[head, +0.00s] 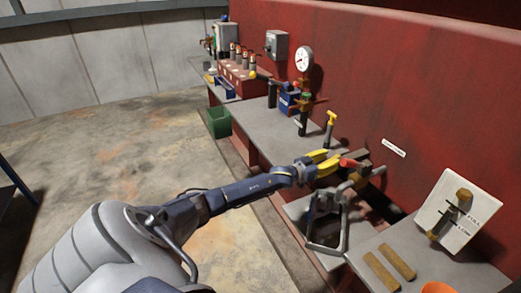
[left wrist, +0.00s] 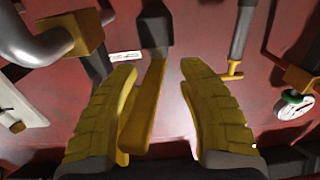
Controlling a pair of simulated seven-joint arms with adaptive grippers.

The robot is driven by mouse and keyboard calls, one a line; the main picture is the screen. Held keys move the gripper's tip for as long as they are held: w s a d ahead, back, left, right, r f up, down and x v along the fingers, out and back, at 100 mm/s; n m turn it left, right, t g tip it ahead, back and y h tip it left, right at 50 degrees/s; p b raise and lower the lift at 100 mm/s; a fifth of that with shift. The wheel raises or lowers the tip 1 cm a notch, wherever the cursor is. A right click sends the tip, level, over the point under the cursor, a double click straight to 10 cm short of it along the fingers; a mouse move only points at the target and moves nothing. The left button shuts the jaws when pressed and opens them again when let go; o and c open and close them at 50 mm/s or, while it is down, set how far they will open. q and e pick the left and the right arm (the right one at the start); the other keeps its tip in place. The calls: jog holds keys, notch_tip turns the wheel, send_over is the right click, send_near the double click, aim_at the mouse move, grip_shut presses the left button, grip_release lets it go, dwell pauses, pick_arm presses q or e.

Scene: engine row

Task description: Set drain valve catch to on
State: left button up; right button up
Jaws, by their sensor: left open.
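My left gripper (head: 320,165) reaches in from the left, at the red wall by the bench's gap. In the left wrist view its two ribbed yellow fingers (left wrist: 160,110) are apart. A yellow-brown lever (left wrist: 148,105) hangs from a dark block (left wrist: 155,25) between the fingers, closer to the left finger. I cannot tell whether they touch. In the head view a red-tipped piece (head: 349,162) shows just beyond the fingers. A white label (head: 394,148) is on the wall nearby, too small to read. I cannot tell surely which part is the drain valve catch. My right gripper is not in view.
A white plate with a brown lever (head: 462,200) stands at the right. The floor (head: 120,180) at the left is clear.

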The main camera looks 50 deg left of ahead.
pick_arm(q)
jog(key=shift+w+r, duration=0.1)
jog(key=a+v, duration=0.1)
jog(key=v, duration=1.7)
jog(key=s+a+f+g+y, duration=0.1)
jog(key=a+f, duration=0.3)
jog(key=f, duration=0.5)
jog(key=s+a+f+m+g+y, duration=0.1)
jog(key=a+f+g+y, duration=0.1)
jog(key=a+f, duration=0.3)
jog(key=shift+a+f+m+y, duration=0.3)
jog(key=shift+f+y, duration=0.6)
jog(key=shift+f, duration=1.25)
jog(key=shift+o, duration=0.3)
